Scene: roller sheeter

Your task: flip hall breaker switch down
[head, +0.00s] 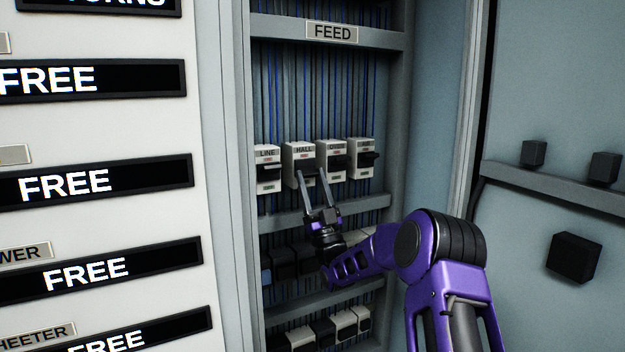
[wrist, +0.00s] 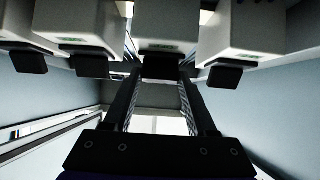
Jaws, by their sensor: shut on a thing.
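The breaker labelled HALL (head: 299,154) is the second from the left in a row of white breakers under the FEED sign. Its black switch (wrist: 162,67) shows in the wrist view between the tips of my gripper (wrist: 160,76). In the head view my gripper (head: 313,177) reaches up from below to the front of this breaker, with its fingers closed on the switch. The fingers partly hide the switch there, so I cannot tell clearly whether it stands up or down.
The LINE breaker (head: 267,168) stands close on the left, and another breaker (head: 329,157) close on the right. A grey rail (head: 288,218) and lower rows of breakers lie below. The cabinet's side wall (head: 440,120) is to the right.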

